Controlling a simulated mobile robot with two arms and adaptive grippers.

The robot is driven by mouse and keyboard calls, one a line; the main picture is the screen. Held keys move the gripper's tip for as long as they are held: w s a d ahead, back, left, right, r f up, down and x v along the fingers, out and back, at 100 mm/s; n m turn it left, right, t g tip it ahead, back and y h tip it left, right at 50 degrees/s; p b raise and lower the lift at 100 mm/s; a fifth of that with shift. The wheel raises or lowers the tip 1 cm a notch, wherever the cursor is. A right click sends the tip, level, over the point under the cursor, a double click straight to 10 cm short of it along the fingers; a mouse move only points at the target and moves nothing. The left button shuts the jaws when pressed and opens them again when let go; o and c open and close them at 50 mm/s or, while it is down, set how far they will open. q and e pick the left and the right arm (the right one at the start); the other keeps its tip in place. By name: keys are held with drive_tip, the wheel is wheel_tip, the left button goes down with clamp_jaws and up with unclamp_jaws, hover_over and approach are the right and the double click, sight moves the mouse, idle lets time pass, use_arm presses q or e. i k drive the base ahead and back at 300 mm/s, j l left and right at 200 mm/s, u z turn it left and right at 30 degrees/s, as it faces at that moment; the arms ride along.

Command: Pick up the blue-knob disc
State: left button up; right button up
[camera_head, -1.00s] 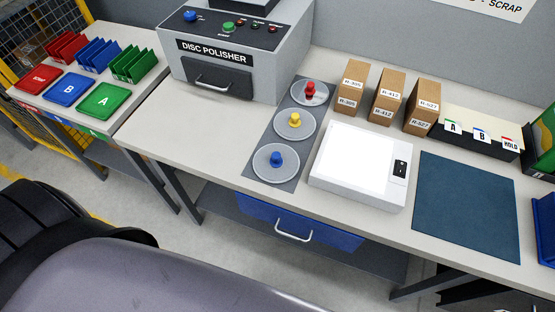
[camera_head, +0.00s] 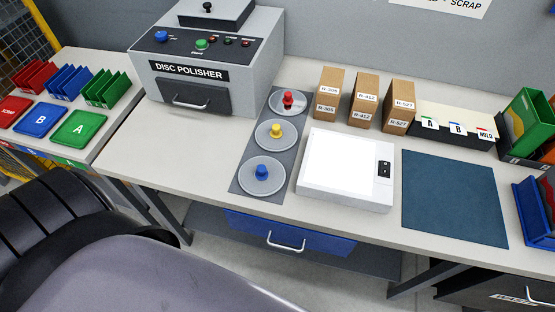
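The blue-knob disc (camera_head: 262,188) is a flat silver disc with a blue knob in its middle. It lies at the near end of a dark grey mat (camera_head: 240,187) on the bench. The yellow-knob disc (camera_head: 276,145) lies behind it, and the red-knob disc (camera_head: 287,112) lies at the far end. All three knobs point up. Neither gripper shows in the head view. A large dark arm part of mine fills the lower left.
A white light panel (camera_head: 336,201) sits right of the discs, with a blue mat (camera_head: 454,217) beyond it. The disc polisher (camera_head: 265,75) stands behind left. Several brown boxes (camera_head: 364,86) stand behind the panel. A blue drawer (camera_head: 318,239) is under the bench. Bare bench (camera_head: 190,158) lies left of the discs.

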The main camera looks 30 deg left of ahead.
sight(259, 176)
drive_tip(key=k+j+z, duration=0.2)
drive_tip(key=j, duration=0.2)
drive_tip(key=j+z, duration=0.15)
drive_tip(key=j, duration=0.3)
drive_tip(key=k+j+z, duration=0.2)
drive_tip(key=j, duration=0.2)
drive_tip(key=k+j+z, duration=0.15)
drive_tip(key=j, duration=0.2)
